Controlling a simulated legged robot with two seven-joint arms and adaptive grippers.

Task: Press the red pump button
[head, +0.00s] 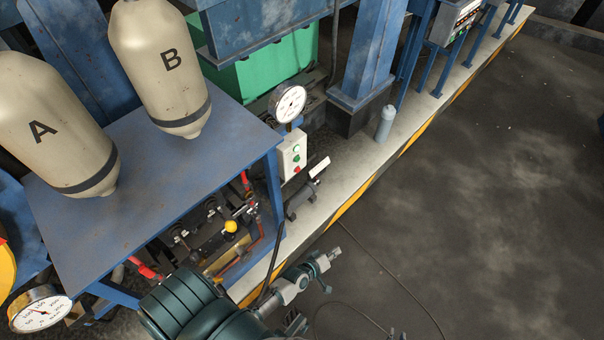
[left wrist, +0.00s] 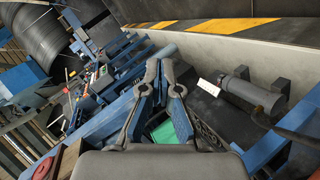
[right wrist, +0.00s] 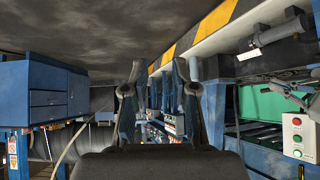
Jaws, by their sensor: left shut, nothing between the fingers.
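In the head view a white button box (head: 291,155) stands under a round gauge, at the blue table's right corner. Its red button (head: 298,170) is at the low end, with a green button (head: 296,159) above it. The red button also shows in the right wrist view (right wrist: 296,122), where the box appears upside down. My left gripper (head: 333,255) is below and right of the box, clear of it, shut and empty. Its fingertips meet in the left wrist view (left wrist: 162,62). My right gripper (right wrist: 157,68) has its fingers apart with nothing between them.
A grey cylinder (head: 300,198) with a white plate lies just below the button box. The gauge (head: 288,103) stands above it. Tanks A (head: 50,125) and B (head: 160,65) stand on the blue table (head: 150,200). Open floor (head: 470,190) is to the right.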

